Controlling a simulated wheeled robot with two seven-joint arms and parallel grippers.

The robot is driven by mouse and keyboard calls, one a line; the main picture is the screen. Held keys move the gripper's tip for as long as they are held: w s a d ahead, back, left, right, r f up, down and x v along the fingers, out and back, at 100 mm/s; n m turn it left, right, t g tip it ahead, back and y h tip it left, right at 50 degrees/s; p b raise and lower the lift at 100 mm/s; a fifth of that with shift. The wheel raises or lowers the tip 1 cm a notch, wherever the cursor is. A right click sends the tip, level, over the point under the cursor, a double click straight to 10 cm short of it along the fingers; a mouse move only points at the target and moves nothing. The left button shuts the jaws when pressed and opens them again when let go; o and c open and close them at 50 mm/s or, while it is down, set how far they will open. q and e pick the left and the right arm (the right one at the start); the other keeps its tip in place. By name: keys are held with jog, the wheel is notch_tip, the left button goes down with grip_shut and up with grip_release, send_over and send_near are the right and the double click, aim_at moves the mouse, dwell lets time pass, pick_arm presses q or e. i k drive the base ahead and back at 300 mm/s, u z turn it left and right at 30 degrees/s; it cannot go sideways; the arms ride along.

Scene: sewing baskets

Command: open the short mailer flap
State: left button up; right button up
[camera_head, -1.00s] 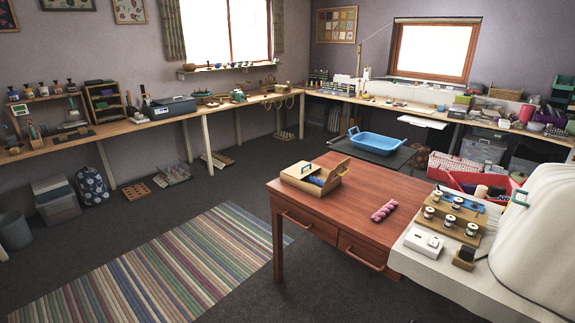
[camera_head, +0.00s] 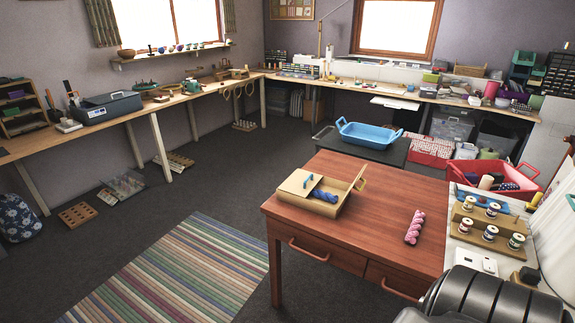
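The mailer is an open tan cardboard box (camera_head: 322,208) on the left part of the red-brown wooden table. A blue skein of yarn (camera_head: 325,196) shows inside, between the flaps. I cannot tell which flap is the short one. Neither of my grippers is in view; only a dark part of my own body shows at the bottom right.
The table (camera_head: 375,224) is clear around the box except for a pink skein (camera_head: 415,227) to its right. A spool rack (camera_head: 490,222) stands on the pale surface at right. A blue tray (camera_head: 366,134) sits behind. A striped rug (camera_head: 170,280) lies on open floor at left.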

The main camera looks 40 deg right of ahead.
aim_at(301, 182)
jog(key=z, duration=0.3)
jog(key=i, duration=0.85)
jog(key=z, duration=1.25)
jog(key=i, duration=0.75)
jog(key=z, duration=0.75)
